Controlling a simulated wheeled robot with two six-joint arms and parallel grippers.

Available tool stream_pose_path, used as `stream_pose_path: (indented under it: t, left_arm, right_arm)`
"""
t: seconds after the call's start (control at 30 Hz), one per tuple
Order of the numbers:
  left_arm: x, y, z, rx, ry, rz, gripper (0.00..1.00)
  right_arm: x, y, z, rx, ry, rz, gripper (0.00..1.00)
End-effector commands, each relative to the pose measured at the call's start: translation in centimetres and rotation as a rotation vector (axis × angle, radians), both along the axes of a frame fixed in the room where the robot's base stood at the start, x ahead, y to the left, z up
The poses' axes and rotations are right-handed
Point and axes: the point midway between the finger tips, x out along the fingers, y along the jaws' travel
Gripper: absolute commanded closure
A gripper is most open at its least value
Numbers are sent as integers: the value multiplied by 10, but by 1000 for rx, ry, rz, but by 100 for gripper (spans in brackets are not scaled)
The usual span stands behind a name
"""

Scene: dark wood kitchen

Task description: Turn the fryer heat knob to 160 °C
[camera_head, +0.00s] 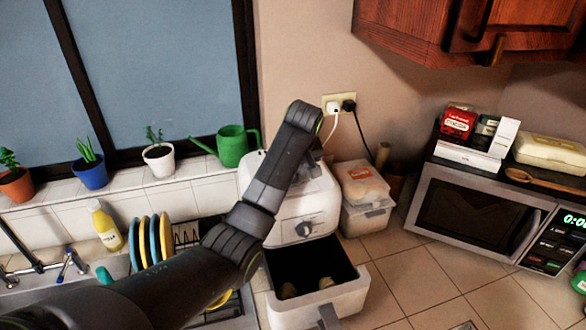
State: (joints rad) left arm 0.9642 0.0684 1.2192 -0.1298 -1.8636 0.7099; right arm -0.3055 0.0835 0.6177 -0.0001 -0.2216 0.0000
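The white fryer (283,206) stands on the tiled counter. No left gripper fingers can be made out, and nothing of mine visibly touches the knob. My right gripper is not in view.
A white container (366,216) stands right of the fryer, then a microwave (471,212) with boxes on top. A dish rack with plates (152,241) and a yellow bottle (106,227) are at left. A green watering can (233,146) stands behind.

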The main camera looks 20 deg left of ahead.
Motion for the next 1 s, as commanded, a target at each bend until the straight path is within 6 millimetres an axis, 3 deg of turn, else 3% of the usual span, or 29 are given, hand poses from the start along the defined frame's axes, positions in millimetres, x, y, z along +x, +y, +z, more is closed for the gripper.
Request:
stream_pose_path:
  t: [0.03, 0.23, 0.57, 1.0]
  left_arm:
    - [0, 0, 0, 0, 0, 0, 67]
    - [0, 0, 0, 0, 0, 0, 92]
    - [0, 1, 0, 0, -1, -49, 92]
    - [-1, 4, 0, 2, -2, -382, 92]
  right_arm:
    - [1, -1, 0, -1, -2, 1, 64]
    - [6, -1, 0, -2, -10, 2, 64]
    - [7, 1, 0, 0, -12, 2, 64]
    - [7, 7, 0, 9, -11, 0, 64]
